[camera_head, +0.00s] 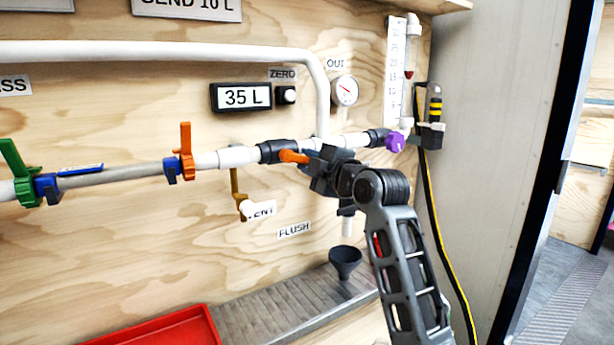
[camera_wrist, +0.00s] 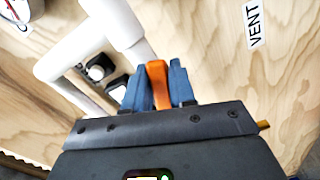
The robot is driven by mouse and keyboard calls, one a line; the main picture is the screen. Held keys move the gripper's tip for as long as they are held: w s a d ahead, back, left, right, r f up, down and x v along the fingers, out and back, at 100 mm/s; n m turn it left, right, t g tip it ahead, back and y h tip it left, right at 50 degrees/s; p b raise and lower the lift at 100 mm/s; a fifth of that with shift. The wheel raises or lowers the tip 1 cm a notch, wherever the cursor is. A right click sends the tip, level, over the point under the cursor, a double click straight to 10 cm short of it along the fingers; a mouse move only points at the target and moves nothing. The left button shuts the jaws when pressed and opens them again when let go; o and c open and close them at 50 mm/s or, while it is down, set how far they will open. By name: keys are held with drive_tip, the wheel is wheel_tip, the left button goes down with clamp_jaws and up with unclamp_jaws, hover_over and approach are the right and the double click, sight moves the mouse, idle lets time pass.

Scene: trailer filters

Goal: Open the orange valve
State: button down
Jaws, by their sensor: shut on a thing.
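An orange lever (camera_head: 293,156) shows just left of my gripper (camera_head: 316,163) in the head view, at the white pipe. A second orange valve handle (camera_head: 186,151) stands upright on the same pipe farther left, apart from my gripper.
A green valve handle (camera_head: 18,172) is at the far left and a purple knob (camera_head: 396,141) at the right. A display (camera_head: 241,97) reads 35 L. A dark funnel (camera_head: 345,261) and red tray (camera_head: 170,330) lie below.

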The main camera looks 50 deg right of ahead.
drive_tip(key=shift+d+r+n+b, duration=0.1)
drive_tip(key=shift+r+n+b, duration=0.3)
drive_tip(key=shift+n, duration=0.55)
drive_tip(key=shift+r+n+b, duration=0.25)
drive_tip(key=shift+r+n, duration=0.25)
drive_tip(key=shift+n, duration=0.45)
drive_tip(key=c, duration=1)
unclamp_jaws()
drive_tip(key=v, duration=0.7)
drive_tip(key=shift+s+r, duration=0.1)
drive_tip(key=shift+s, duration=0.3)
